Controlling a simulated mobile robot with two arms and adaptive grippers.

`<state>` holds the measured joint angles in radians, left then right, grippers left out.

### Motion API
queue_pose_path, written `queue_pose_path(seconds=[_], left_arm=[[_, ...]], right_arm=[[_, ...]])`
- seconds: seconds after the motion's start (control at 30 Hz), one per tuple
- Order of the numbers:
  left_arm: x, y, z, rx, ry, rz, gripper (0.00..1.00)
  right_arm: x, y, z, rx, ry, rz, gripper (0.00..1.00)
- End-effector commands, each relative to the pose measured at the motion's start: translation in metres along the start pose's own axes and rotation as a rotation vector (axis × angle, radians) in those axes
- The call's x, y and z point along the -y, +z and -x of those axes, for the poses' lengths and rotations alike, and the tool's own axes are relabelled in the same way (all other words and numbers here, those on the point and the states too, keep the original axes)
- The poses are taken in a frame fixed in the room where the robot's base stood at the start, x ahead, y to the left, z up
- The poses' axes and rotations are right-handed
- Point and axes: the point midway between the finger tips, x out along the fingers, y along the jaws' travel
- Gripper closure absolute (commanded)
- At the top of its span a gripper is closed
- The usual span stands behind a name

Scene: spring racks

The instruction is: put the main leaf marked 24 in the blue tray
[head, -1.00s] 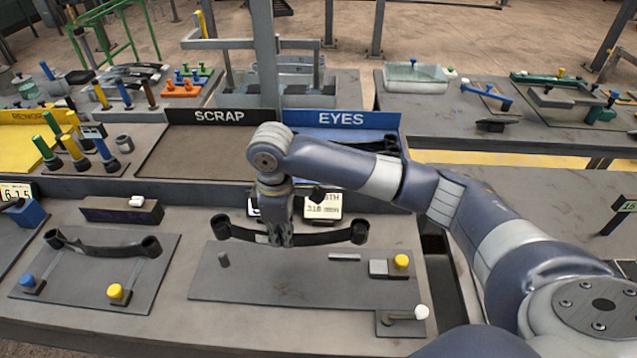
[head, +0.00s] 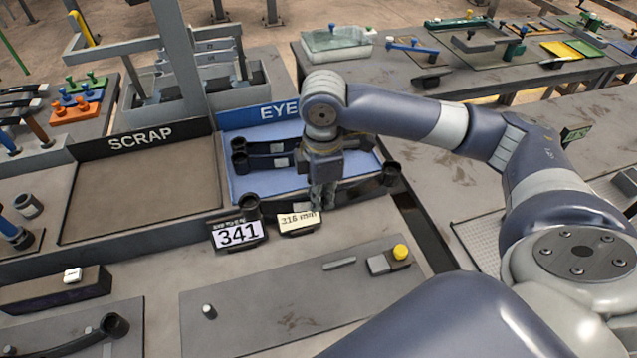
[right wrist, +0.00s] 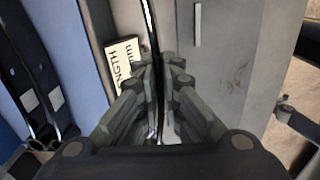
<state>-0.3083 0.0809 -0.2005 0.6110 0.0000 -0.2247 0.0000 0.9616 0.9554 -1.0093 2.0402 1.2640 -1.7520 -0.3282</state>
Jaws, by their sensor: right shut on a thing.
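My right gripper (head: 322,198) is shut on a dark curved leaf with a rolled eye at each end (head: 250,207). It holds the leaf by the middle, near the front edge of the blue tray (head: 236,187) labelled EYES. In the right wrist view the leaf (right wrist: 152,35) stands edge-on between the fingers (right wrist: 162,75). No number on the held leaf is readable. Dark leaves with pale labels (head: 280,148) lie in the blue tray, partly hidden by my arm. My left gripper is out of view.
A sign reading 341 (head: 238,235) and a card reading 316 mm (head: 298,222) stand before the blue tray. The SCRAP tray (head: 140,195) on the left is empty. Another leaf (head: 113,324) lies front left.

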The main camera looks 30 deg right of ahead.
Motion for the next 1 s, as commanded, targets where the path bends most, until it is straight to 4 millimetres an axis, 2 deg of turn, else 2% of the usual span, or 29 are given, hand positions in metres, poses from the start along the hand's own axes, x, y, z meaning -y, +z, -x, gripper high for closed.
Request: queue_pose_path(seconds=[0.03,0.2,0.43,0.6,0.8,1.0], left_arm=[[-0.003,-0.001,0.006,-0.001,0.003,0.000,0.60],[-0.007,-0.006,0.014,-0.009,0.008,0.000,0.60],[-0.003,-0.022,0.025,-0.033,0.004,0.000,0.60],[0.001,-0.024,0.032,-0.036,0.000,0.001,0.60],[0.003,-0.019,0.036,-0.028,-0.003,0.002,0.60],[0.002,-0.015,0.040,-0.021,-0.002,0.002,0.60]], right_arm=[[-0.012,-0.002,0.004,-0.004,0.005,-0.005,1.00],[-0.043,-0.004,0.001,-0.004,0.005,-0.004,1.00],[-0.082,-0.007,-0.004,-0.003,0.005,-0.004,1.00],[-0.108,-0.009,-0.007,-0.003,0.006,-0.003,1.00],[-0.127,-0.011,-0.010,-0.003,0.006,-0.003,1.00],[-0.132,-0.011,-0.015,-0.003,0.005,-0.001,1.00]])
